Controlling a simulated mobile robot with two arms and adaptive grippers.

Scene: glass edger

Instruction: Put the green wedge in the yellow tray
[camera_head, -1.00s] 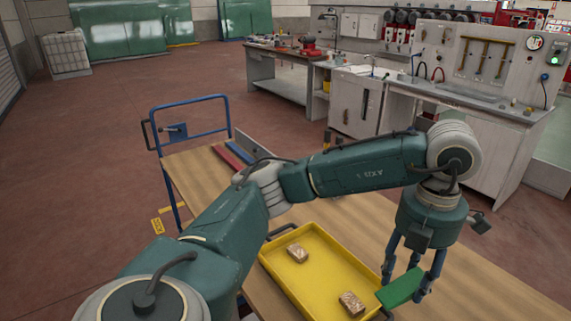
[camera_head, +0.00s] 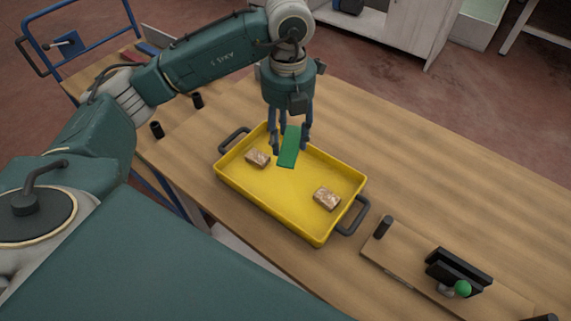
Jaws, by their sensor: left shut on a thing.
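The green wedge (camera_head: 289,147) is a flat green piece held between the fingers of my left gripper (camera_head: 290,140). The gripper points down and is shut on the wedge. The yellow tray (camera_head: 240,193) stands on the wooden table with a dark handle at each end. The wedge shows over the far part of the tray, between two brown blocks, and appears to be above its floor; the exact height is hard to tell. One brown block (camera_head: 257,158) lies at the tray's left, the other brown block (camera_head: 327,199) at its right. My right gripper is not in view.
A wooden board with a black clamp (camera_head: 458,271) and green knob (camera_head: 462,289) is at the table's right front. Two short black posts (camera_head: 157,130) stand left of the tray. The wooden table (camera_head: 430,180) is clear at the right. A blue-railed cart (camera_head: 75,40) is at far left.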

